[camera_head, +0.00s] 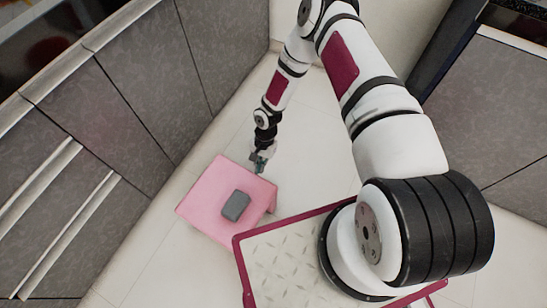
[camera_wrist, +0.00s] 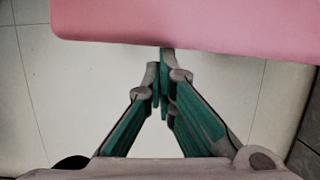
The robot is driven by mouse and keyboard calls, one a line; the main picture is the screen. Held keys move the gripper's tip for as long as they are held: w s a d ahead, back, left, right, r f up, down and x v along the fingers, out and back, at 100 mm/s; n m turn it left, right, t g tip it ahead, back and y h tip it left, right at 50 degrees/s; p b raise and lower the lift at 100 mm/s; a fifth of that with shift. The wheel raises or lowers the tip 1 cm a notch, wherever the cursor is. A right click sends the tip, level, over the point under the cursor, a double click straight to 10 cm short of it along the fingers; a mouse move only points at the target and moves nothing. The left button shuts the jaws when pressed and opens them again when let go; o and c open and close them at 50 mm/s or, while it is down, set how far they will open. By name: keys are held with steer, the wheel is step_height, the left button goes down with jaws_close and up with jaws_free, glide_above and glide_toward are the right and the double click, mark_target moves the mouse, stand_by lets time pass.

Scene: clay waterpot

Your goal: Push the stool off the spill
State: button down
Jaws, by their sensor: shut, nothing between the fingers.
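A pink stool (camera_head: 202,200) stands on the tiled floor, just in front of my base and close to the cabinets on the left. A dark grey block (camera_head: 236,205) lies on its top. My gripper (camera_head: 258,166) is shut and empty at the stool's upper right edge. In the wrist view the closed fingertips (camera_wrist: 162,62) reach the edge of the pink stool top (camera_wrist: 190,22); I cannot tell whether they touch it. No spill shows in either view; any under the stool is hidden.
Grey cabinets (camera_head: 150,75) with pale handles line the left side. Another grey cabinet (camera_head: 490,110) stands at the right. Pale floor tiles (camera_head: 315,165) are clear to the right of the stool, and a floor strip runs between it and the left cabinets.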

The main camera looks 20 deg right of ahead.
steer(key=s+a+p, duration=0.5)
steer(key=s+a, duration=1.9)
steer(key=s, duration=0.1)
steer(key=shift+a, duration=0.2)
steer(key=shift+r, duration=0.1)
